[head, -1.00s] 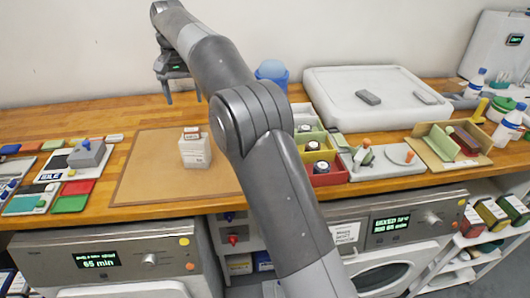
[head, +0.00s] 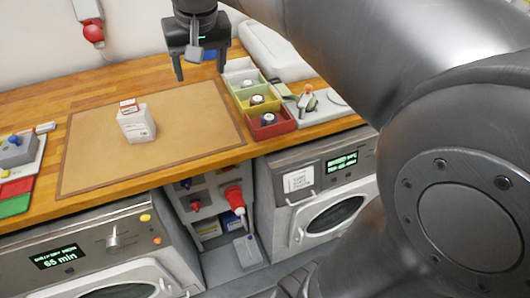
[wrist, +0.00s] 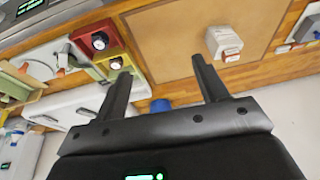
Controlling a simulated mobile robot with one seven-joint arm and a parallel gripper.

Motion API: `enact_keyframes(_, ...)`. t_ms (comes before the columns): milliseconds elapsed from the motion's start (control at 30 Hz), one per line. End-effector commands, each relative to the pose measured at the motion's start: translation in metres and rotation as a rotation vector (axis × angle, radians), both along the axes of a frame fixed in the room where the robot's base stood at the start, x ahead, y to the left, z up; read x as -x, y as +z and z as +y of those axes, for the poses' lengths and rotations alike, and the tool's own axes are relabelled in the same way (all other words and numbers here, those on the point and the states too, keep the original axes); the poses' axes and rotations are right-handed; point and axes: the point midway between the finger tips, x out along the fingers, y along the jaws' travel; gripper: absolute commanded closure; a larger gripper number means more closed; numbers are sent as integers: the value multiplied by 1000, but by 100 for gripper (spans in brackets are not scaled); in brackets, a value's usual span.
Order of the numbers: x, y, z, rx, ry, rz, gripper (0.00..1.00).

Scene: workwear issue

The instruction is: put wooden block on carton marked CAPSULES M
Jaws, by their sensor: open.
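A white carton (head: 137,125) stands upright on the brown mat, with a small white box with a red marking (head: 129,106) on its top. The carton also shows in the wrist view (wrist: 222,38). Its print is too small to read, so I cannot tell whether it is the CAPSULES M carton. I cannot make out a wooden block in either present view. My gripper (head: 201,70) is open above the back of the counter, to the right of and behind the carton. Its spread fingers show in the wrist view (wrist: 160,72), with nothing held between them.
The brown mat (head: 190,135) has bare room around the carton. Red (head: 283,127), yellow and green bins holding round items stand right of it. A grey device (head: 14,152) and coloured tiles lie left. My arm hides the right side of the head view.

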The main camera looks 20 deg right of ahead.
Motion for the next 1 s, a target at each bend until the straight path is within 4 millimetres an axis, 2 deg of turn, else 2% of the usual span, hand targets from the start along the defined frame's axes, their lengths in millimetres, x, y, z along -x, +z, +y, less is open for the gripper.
enact_keyframes(33,19,-4,-10,1,-4,-19,34)
enact_keyframes(167,62,-23,-30,8,-6,-65,34)
enact_keyframes(300,107,-50,-47,18,-9,-116,34)
enact_keyframes(500,156,-90,-62,35,-12,-171,34)
enact_keyframes(700,176,-110,-67,43,-13,-197,34)
enact_keyframes(1000,177,-113,-68,45,-11,-197,34)
